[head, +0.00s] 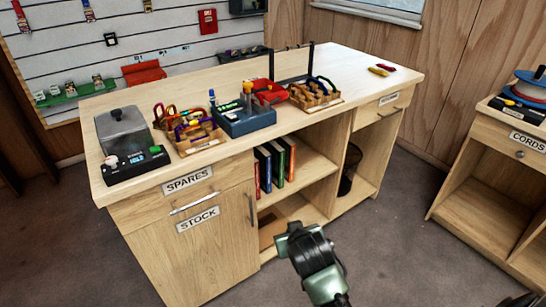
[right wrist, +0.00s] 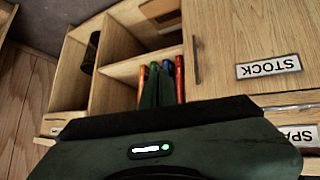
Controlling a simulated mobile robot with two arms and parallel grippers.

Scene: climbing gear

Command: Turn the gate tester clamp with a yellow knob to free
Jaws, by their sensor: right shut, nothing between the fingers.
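A blue box-shaped device (head: 246,121) stands on the workbench between two wooden racks. A small upright yellow-orange piece (head: 247,88) rises from its top. It may be the clamp knob, but it is too small to tell, and so is the clamp's position. My right gripper (head: 288,240) is in front of the bench, below the benchtop and well apart from the device. It is shut and empty. The right wrist view shows its dark green housing in front of the bench's shelves, with the device out of sight. My left gripper is not in view.
The workbench (head: 360,72) holds a scale-like unit with a grey cover (head: 122,131) at left and racks of carabiners (head: 196,138) and (head: 316,98). Its STOCK door (right wrist: 240,35) and books (right wrist: 150,88) face me. A CORDS cabinet (head: 490,165) stands at right. Floor between is clear.

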